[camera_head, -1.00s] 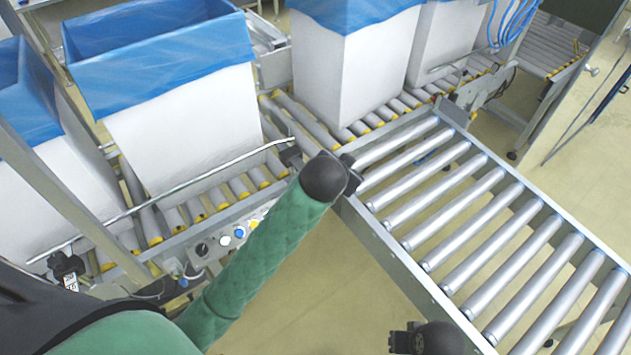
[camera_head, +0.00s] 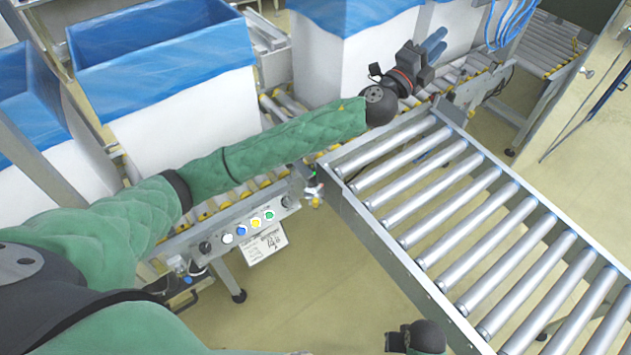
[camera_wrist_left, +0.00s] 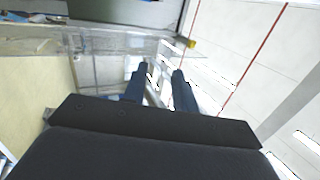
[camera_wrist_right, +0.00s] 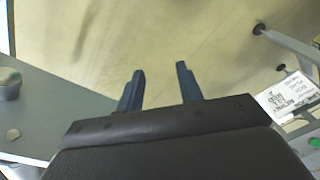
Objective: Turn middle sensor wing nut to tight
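My left gripper (camera_head: 437,44) is beyond the fitting, up and right, beside a white box. Its two blue fingers are apart and empty in the left wrist view (camera_wrist_left: 160,80). My right gripper (camera_wrist_right: 160,75) is open and empty, with floor beyond its fingers. Its fingers do not show in the head view.
White boxes with blue liners (camera_head: 160,48) stand on the rear conveyor. The roller table (camera_head: 480,220) fills the right. A button panel (camera_head: 250,228) with a paper label (camera_head: 265,244) is on the conveyor's front. Floor is free in front of it.

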